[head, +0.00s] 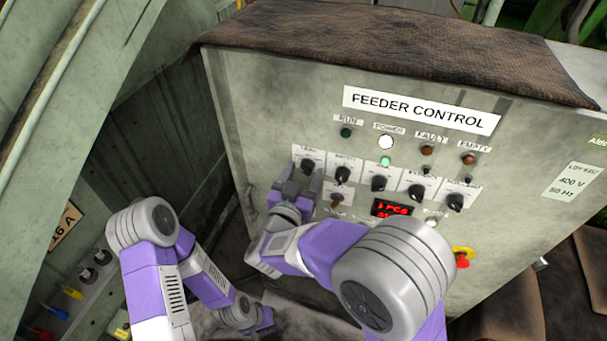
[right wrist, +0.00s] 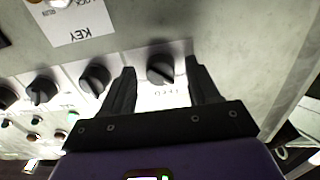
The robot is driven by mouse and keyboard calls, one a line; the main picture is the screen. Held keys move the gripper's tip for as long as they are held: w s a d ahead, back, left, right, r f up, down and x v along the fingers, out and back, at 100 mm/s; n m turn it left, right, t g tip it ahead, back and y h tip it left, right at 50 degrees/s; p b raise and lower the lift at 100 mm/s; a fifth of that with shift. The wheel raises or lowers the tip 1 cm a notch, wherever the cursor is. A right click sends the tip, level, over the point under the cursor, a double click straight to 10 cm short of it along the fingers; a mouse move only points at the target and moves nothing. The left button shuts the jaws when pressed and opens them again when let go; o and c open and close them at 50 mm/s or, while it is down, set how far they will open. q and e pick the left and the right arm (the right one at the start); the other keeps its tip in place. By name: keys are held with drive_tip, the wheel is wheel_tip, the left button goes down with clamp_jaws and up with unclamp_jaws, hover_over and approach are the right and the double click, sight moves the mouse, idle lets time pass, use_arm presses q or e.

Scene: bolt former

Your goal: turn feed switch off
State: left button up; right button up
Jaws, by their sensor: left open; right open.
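The feed switch (head: 307,165) is the leftmost black rotary knob in the upper knob row of the grey feeder control panel. In the right wrist view, the feed switch (right wrist: 160,69) sits between the spread fingers, with its FEED label upside down. My right gripper (head: 303,180) is open just in front of the panel at this knob. The right wrist view shows my right gripper (right wrist: 163,85) with a gap on both sides of the knob. My left gripper (head: 262,318) is open, low and away from the panel. The knob's exact setting is hard to tell.
More black knobs (head: 342,173) follow to the right. Below are a key switch (head: 338,201), a red display (head: 392,208) and a red stop button (head: 462,261). Indicator lamps (head: 386,142) sit above. A brown cloth (head: 400,45) covers the cabinet top. A socket box (head: 85,285) stands lower left.

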drive_tip(key=shift+w+d, duration=0.1)
drive_tip(key=shift+w, duration=0.05)
drive_tip(key=shift+c, duration=0.4)
drive_tip(key=c, duration=1)
drive_tip(key=shift+o, duration=0.2)
drive_tip(key=m+b, duration=0.4)
drive_tip(key=m, duration=0.1)
drive_tip(key=shift+f+b, duration=0.2)
drive_tip(key=shift+b, duration=0.1)
drive_tip(key=shift+r+m+b, duration=0.1)
drive_tip(key=shift+m+b, duration=1.6)
drive_tip(key=shift+m, duration=0.2)
